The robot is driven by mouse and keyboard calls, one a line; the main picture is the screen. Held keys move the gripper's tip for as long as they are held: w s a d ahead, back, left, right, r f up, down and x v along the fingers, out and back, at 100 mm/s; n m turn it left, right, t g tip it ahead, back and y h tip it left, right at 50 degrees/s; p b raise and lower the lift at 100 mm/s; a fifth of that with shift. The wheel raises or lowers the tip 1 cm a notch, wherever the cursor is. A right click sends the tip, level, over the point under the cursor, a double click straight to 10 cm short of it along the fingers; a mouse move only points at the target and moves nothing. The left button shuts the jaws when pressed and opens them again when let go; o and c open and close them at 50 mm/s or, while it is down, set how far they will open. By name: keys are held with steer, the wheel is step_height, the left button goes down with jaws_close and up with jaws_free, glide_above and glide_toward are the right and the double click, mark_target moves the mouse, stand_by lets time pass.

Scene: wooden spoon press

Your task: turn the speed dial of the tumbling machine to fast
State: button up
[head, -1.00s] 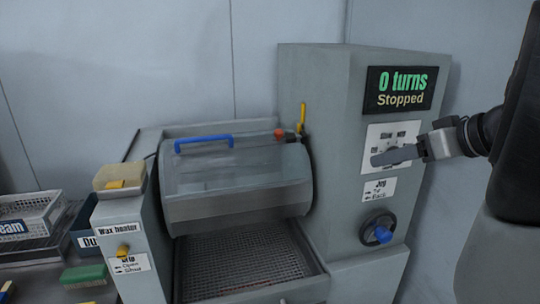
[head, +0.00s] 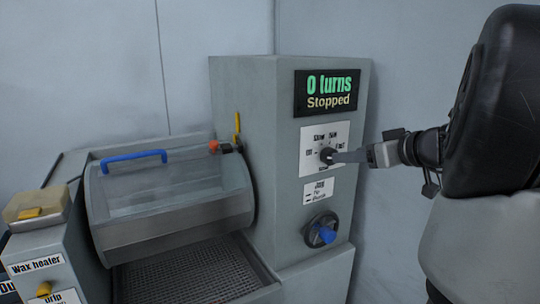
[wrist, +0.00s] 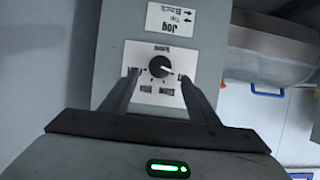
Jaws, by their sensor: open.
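The tumbling machine (head: 225,100) stands ahead, with a black speed dial (head: 327,155) on a white plate on its grey front panel. The dial also shows in the wrist view (wrist: 161,66), upside down, between my two fingers. The display (head: 327,93) reads "0 turns Stopped". My gripper (head: 340,157) is in front of the plate, just right of the dial. In the wrist view my gripper (wrist: 160,85) is open, one finger on each side of the dial. I cannot tell whether the fingers touch it. The dial's exact setting is too small to read.
Below the dial are a "Jog" label (head: 317,191) and a black handwheel with a blue knob (head: 321,231). A clear drum with a blue handle (head: 134,157) is at left, near a yellow lever (head: 237,127). The wax heater (head: 40,264) stands at the lower left.

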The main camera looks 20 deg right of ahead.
mark_target(329, 156)
steer(key=x, duration=0.7)
steer(key=shift+w, duration=0.2)
steer(key=shift+f, duration=0.1)
steer(key=c, duration=1)
